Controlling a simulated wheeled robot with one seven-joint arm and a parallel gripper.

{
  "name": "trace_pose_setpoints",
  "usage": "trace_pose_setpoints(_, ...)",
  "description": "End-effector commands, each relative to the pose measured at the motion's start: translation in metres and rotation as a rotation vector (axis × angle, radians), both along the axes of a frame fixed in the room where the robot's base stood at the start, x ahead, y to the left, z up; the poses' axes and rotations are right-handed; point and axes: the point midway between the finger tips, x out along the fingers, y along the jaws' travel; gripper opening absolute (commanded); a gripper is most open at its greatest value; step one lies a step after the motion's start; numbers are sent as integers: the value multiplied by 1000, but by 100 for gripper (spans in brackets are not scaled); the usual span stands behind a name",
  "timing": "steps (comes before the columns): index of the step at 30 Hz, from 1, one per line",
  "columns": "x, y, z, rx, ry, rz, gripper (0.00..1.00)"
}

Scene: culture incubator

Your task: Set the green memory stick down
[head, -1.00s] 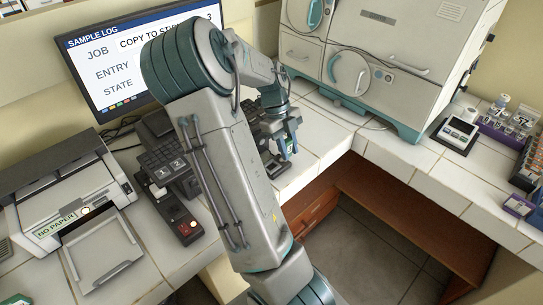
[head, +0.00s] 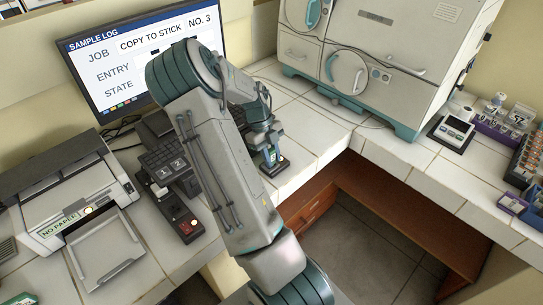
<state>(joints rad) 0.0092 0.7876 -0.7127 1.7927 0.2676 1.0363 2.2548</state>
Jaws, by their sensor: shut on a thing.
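My gripper (head: 269,148) is at the front part of the bench, to the right of my arm's large links, pointing down. It is shut on a small upright stick with a green-blue face (head: 271,157), which I take to be the green memory stick. The stick's lower end is at or just above a small dark base (head: 280,167) on the white tiles. I cannot tell whether it touches. The fingers hide part of the stick.
A monitor (head: 100,60) reads "COPY TO STICK NO. 3"; my arm covers part of it. A printer (head: 70,195) marked "NO PAPER" and a dark control box (head: 181,220) stand left. An incubator (head: 365,60) stands behind. Tiles (head: 318,125) right of the gripper are clear.

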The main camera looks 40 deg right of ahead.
Motion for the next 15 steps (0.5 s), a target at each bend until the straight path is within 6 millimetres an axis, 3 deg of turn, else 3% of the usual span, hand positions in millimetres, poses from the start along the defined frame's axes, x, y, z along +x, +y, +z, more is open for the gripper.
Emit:
trace_pose_setpoints(2,0,0,-3,0,1,0,3)
trace_pose_setpoints(3,0,0,-2,0,1,0,33)
trace_pose_setpoints(5,0,0,-2,0,1,0,47)
trace_pose_setpoints(15,0,0,2,0,0,0,47)
